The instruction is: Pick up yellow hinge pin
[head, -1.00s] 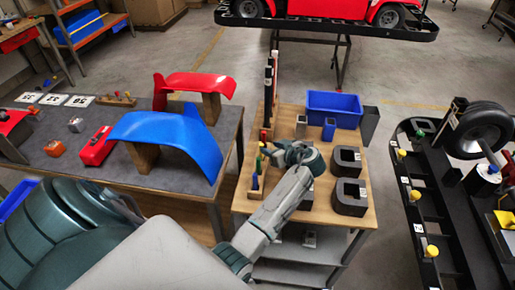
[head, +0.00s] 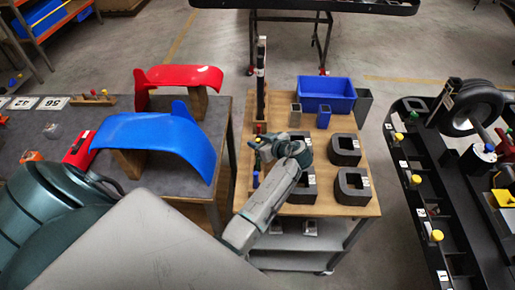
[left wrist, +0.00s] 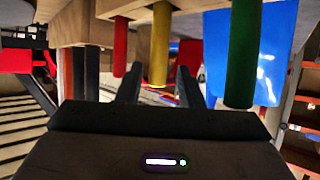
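In the left wrist view the yellow hinge pin (left wrist: 161,45) sticks out of a wooden block (left wrist: 185,22), between a red pin (left wrist: 119,45) and a green pin (left wrist: 242,60). My left gripper (left wrist: 159,85) is open, its two dark fingers apart. The yellow pin shows in line with the gap, and I see no grip on it. In the head view my left gripper (head: 264,152) is over the left edge of the wooden-topped stand (head: 320,205), at the pin rack. It hides most of the pins there. My right gripper is not in view.
Black blocks (head: 352,188), a blue bin (head: 326,92) and small cups stand on the same stand. A grey table to the left holds a blue fender (head: 155,138) and a red one (head: 180,76). A black rack (head: 425,215) with yellow-topped parts stands right across a floor gap.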

